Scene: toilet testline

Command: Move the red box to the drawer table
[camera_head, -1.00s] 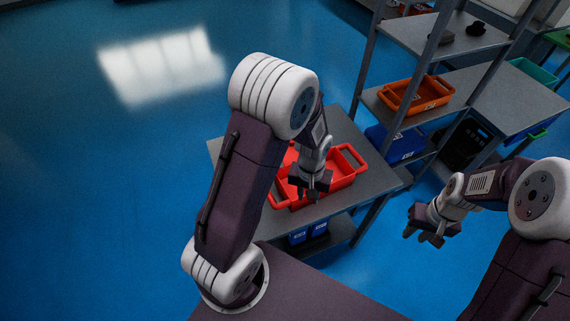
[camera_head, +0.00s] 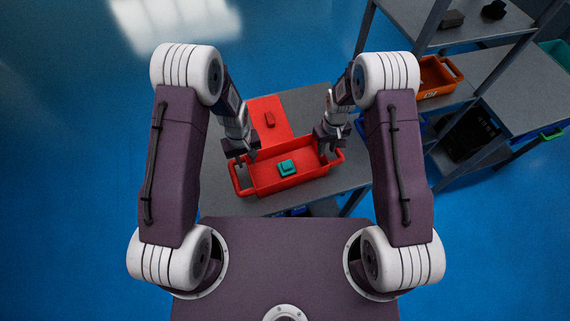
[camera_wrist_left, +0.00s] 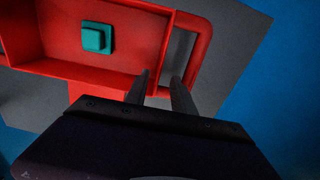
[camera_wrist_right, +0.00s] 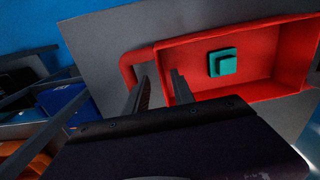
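The red box (camera_head: 262,184) is an open-topped tray with a handle at each end. It sits on a grey table (camera_head: 345,185) in front of me, with a teal block (camera_head: 287,167) inside. My left gripper (camera_head: 249,157) is over the box's left end. In the left wrist view its fingers (camera_wrist_left: 161,76) are parted, one on each side of the end wall. My right gripper (camera_head: 329,152) is over the right end. In the right wrist view its fingers (camera_wrist_right: 158,75) are parted around that end wall. Contact is unclear. I cannot tell which surface is the drawer table.
A flat red panel (camera_head: 262,104) with a small red piece (camera_head: 270,119) lies behind the box. A metal shelf rack (camera_head: 465,40) stands at the right, with an orange bin (camera_head: 437,84). Blue floor (camera_head: 60,150) is clear on the left.

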